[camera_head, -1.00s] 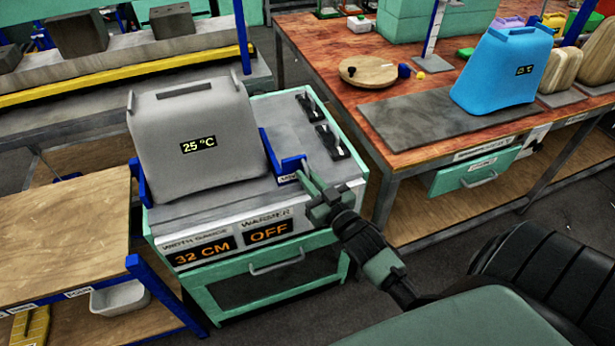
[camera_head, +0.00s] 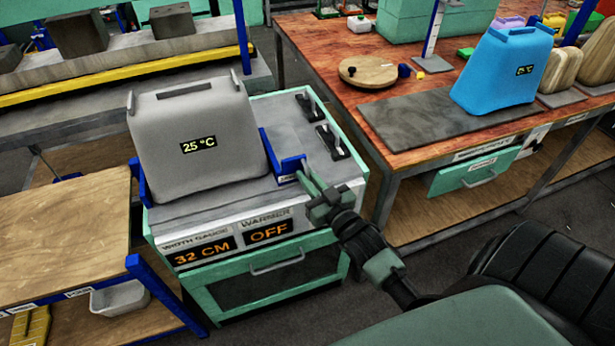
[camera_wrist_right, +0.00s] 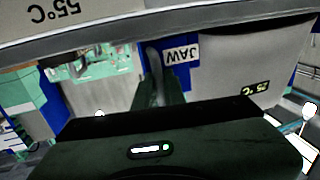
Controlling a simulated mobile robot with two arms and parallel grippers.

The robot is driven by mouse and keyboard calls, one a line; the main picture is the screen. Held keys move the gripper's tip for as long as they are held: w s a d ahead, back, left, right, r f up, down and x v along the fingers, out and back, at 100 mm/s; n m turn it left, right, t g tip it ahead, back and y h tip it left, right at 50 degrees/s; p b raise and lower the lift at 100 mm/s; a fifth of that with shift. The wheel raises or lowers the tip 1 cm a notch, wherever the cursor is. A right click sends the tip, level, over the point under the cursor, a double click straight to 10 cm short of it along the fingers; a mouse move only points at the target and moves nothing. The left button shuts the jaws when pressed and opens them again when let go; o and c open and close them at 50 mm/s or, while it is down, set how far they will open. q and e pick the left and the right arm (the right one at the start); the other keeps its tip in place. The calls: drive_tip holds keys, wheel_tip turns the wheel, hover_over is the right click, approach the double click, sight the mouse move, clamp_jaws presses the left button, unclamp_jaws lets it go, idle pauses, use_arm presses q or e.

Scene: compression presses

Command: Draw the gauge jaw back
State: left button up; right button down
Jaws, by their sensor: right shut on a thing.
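The gauge jaw (camera_head: 290,167) is a blue bracket on the grey top of the gauge bench, at the right side of a grey container (camera_head: 185,110) that reads 25 °C. The jaw and its JAW label also show in the wrist view (camera_wrist_right: 185,72). My right gripper (camera_head: 308,178) is at the jaw's right side, its fingers shut on the jaw's small grey handle (camera_wrist_right: 153,60), which they partly hide. The width gauge display (camera_head: 202,251) reads 32 CM. My left gripper is not in view.
The warmer display (camera_head: 269,231) reads OFF. Two black toggle clamps (camera_head: 328,137) stand on the bench top behind the jaw. A wooden worktable (camera_head: 430,140) with a blue container (camera_head: 500,75) is to the right. A wooden shelf (camera_head: 60,235) stands at left.

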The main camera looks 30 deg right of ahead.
idle(0.3)
drive_tip(key=d, duration=0.3)
drive_tip(key=s+d, duration=0.1)
drive_tip(key=d, duration=0.1)
drive_tip(key=s+d+p, duration=0.1)
drive_tip(key=d, duration=0.2)
drive_tip(key=shift+d, duration=0.3)
drive_tip(key=c, duration=1.5)
unclamp_jaws()
drive_tip(key=shift+s+d, duration=0.1)
drive_tip(key=shift+d, duration=0.05)
drive_tip(key=shift+s, duration=0.1)
drive_tip(key=s, duration=0.7)
drive_tip(key=shift+s+a+b, duration=0.2)
drive_tip(key=shift+s+b, duration=0.1)
drive_tip(key=shift+b, duration=0.1)
